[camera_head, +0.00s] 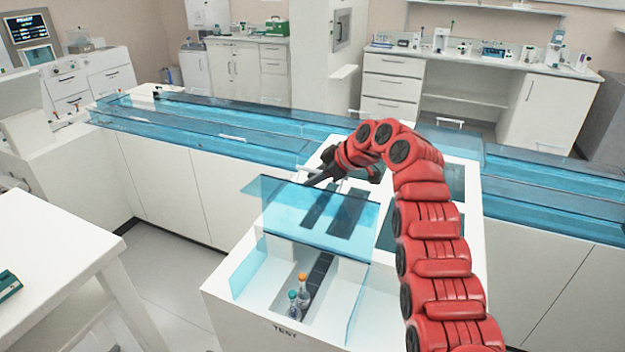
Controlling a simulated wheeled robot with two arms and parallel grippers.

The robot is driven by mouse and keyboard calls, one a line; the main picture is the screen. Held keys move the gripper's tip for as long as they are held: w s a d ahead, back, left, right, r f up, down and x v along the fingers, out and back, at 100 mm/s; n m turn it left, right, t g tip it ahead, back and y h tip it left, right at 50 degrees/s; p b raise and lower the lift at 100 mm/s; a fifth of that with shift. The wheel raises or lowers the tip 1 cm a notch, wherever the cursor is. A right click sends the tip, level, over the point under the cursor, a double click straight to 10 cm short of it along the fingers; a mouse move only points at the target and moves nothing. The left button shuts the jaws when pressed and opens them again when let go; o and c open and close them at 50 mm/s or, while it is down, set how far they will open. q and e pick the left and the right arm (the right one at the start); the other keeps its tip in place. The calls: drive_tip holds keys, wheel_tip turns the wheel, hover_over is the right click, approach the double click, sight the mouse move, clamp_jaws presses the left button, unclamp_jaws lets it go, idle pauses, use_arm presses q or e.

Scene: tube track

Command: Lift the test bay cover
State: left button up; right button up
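The test bay (222,298) is a white box marked TEST on its front. Its clear blue cover (318,222) stands tilted above the bay, with the bay's front part uncovered below it. Two small flasks stand inside, one with an orange top (303,283) and one with a teal top (292,297). My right gripper (318,179) is at the cover's raised far edge, by a pale bar. Its dark fingers are small and partly hidden, so I cannot tell whether they grip anything. My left gripper is out of view.
A long blue-glazed track (215,128) runs behind the bay across white cabinets. A white table (45,250) stands at the left, with open floor between it and the bay. Counters with lab items (490,50) line the back wall.

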drive_tip(key=b+v, duration=0.3)
drive_tip(key=v, duration=1.3)
drive_tip(key=shift+d+r, duration=0.2)
drive_tip(key=shift+d, duration=0.1)
